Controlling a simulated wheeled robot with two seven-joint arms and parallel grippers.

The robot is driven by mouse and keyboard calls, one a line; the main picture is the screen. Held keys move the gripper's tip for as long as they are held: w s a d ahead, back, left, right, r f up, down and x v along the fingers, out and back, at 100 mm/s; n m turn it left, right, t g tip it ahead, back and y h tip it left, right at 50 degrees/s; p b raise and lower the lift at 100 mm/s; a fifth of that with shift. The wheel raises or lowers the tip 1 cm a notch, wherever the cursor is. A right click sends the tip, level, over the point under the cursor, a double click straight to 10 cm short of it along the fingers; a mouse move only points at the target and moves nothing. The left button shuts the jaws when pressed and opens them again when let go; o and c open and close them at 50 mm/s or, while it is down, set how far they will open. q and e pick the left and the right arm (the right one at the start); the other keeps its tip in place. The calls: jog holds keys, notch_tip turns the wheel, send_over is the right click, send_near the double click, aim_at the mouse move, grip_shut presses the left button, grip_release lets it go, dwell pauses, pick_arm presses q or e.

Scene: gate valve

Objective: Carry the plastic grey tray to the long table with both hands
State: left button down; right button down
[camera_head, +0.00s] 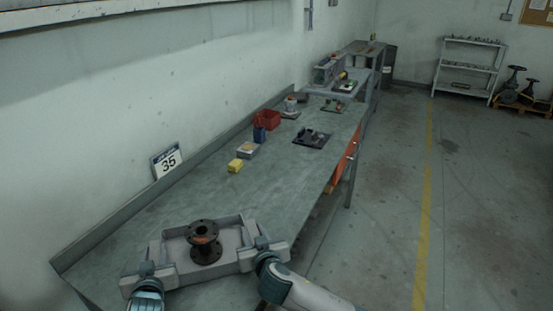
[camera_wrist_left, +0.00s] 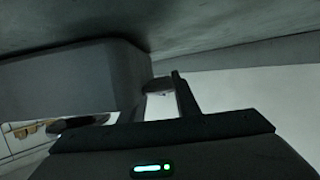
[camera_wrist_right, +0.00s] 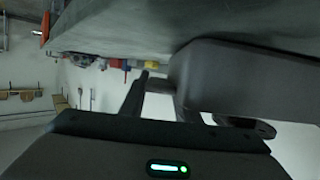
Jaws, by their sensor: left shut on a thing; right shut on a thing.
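The grey plastic tray (camera_head: 230,236) is at the near end of the long table (camera_head: 289,199), over its top. I cannot tell whether the tray rests on the table or hangs just above it. A dark flanged valve part (camera_head: 204,241) stands upright in the tray. My left gripper (camera_head: 150,270) is shut on the tray's left end, and my right gripper (camera_head: 262,246) is shut on its right end. The tray wall also shows close up in the left wrist view (camera_wrist_left: 70,85) and the right wrist view (camera_wrist_right: 240,80). The fingertips are partly hidden by the tray.
On the table beyond the tray are a yellow block (camera_head: 235,165), a grey box (camera_head: 247,150), a red bin (camera_head: 267,119) and a dark plate with parts (camera_head: 311,139).

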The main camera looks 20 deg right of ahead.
pick_arm(q)
jog(key=shift+f, duration=0.2)
pick_arm(e)
jog(key=shift+w, duration=0.1)
pick_arm(q)
jog(key=c, duration=1.7)
grip_release()
jog(key=shift+a+f, duration=0.1)
jog(key=shift+f, duration=0.05)
pick_arm(e)
jog(key=c, duration=1.7)
grip_release()
jog(key=shift+f, duration=0.1)
pick_arm(q)
jog(key=o, duration=0.4)
jog(key=shift+c, duration=0.2)
pick_arm(e)
jog(key=o, duration=0.4)
jog(key=shift+c, duration=0.2)
pick_arm(q)
jog(key=shift+a, duration=0.1)
jog(key=shift+s, duration=0.1)
